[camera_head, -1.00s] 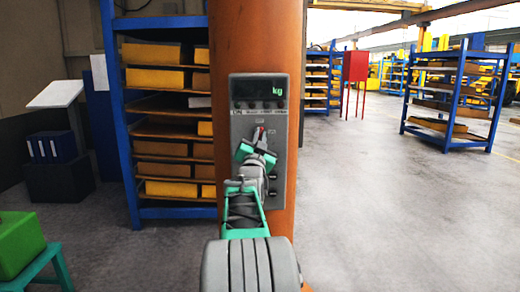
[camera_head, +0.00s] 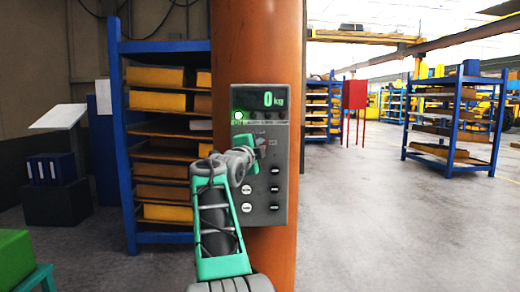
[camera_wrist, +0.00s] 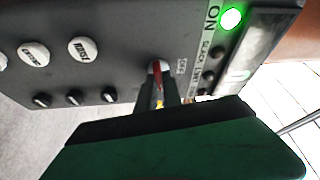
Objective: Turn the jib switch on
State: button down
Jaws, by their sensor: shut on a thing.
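The grey control panel (camera_head: 262,215) is fixed to an orange column. Its display (camera_head: 262,99) reads "0 kg", and a green lamp (camera_head: 239,115) glows at its upper left. The jib switch, a small knob with a red mark (camera_wrist: 157,67), shows in the wrist view between my fingertips. My gripper (camera_wrist: 160,92) is shut on it. In the head view my gripper (camera_head: 258,146) is at the upper middle of the panel and partly hides the switch. The lit lamp (camera_wrist: 231,19) also shows in the wrist view beside the letters "ON".
White push buttons (camera_wrist: 82,49) and small black knobs (camera_wrist: 74,97) sit on the panel near the switch. A blue shelf rack (camera_head: 122,150) with yellow castings stands left of the column. A green box (camera_head: 22,262) is at lower left. The floor at right (camera_head: 400,230) is clear.

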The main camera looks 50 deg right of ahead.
jog(key=shift+m+y, duration=0.4)
jog(key=shift+m, duration=0.6)
jog(key=shift+r, duration=0.1)
jog(key=c, duration=1.5)
grip_release()
jog(key=b+v, duration=0.1)
jog(key=v, duration=0.6)
jog(key=shift+a, duration=0.35)
